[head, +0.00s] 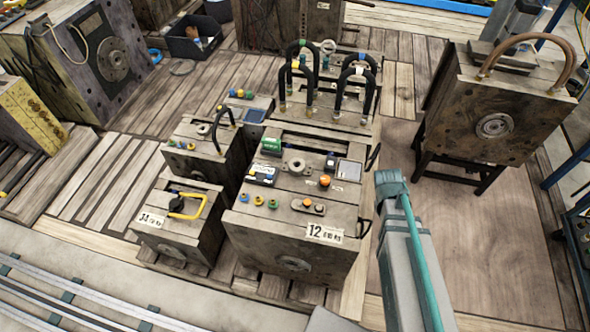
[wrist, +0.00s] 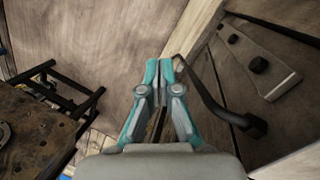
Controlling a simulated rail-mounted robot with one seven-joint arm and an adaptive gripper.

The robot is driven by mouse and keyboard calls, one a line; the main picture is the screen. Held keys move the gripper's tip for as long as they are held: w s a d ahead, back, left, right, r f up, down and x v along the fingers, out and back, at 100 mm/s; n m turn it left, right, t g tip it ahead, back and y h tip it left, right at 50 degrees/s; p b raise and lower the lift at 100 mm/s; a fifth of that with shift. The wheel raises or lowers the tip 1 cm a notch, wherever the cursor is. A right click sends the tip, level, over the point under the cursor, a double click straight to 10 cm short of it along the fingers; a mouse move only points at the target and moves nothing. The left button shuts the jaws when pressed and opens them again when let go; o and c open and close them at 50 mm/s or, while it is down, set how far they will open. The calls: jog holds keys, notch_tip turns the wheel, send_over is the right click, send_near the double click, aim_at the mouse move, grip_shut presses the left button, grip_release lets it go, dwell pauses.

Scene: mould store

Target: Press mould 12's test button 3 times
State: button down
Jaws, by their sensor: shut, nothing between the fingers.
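Mould 12 (head: 285,265) is a worn block with a white "12" label (head: 325,233) on its front top edge. On its top are an orange button (head: 324,181), a small plate with an orange and a dark round part (head: 307,206), and yellow, blue and green caps (head: 257,200). I cannot read which one is the test button. My arm reaches in from the bottom to the right of mould 12. My gripper (wrist: 165,68) shows in the wrist view with its teal fingers shut and empty, in front of bare brown boards; no button shows by the fingertips.
The smaller mould 34 (head: 175,238) stands left of mould 12. Tall black hoses (head: 303,85) rise behind it. A mould on a dark stand (head: 500,105) is at right. In the wrist view, a black bent bar (wrist: 207,95) and a grey plate (wrist: 250,65) lie right of the fingers.

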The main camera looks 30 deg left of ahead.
jog(key=w+a+r+n+t, duration=0.1)
jog(key=a+r+n, duration=0.1)
jog(key=a, duration=0.4)
jog(key=w+a+r+n+t+p, duration=0.1)
jog(key=a+r+n+t, duration=0.1)
jog(key=a+r, duration=0.3)
jog(key=w+a+r+n+t+p, duration=0.1)
jog(key=a+r+n, duration=0.3)
jog(key=a, duration=0.4)
jog(key=shift+w+a+t, duration=0.15)
jog(key=shift+t, duration=0.15)
jog(key=s+a+r+n+t, duration=0.1)
jog(key=s+a+r+n, duration=0.1)
jog(key=a, duration=0.4)
jog(key=s+a+r+n+t, duration=0.1)
jog(key=s+a+r+n, duration=0.15)
jog(key=a, duration=0.25)
notch_tip(320, 180, up, 5)
jog(key=n+t+y, duration=0.1)
jog(key=n+t, duration=0.1)
jog(key=n, duration=0.2)
send_over(268, 177)
jog(key=shift+r, duration=0.1)
notch_tip(268, 177, down, 6)
jog(key=b, duration=0.5)
jog(key=shift+f+b, duration=0.2)
jog(key=shift+b, duration=0.1)
jog(key=shift+f, duration=1.2)
jog(key=shift+f, duration=0.2)
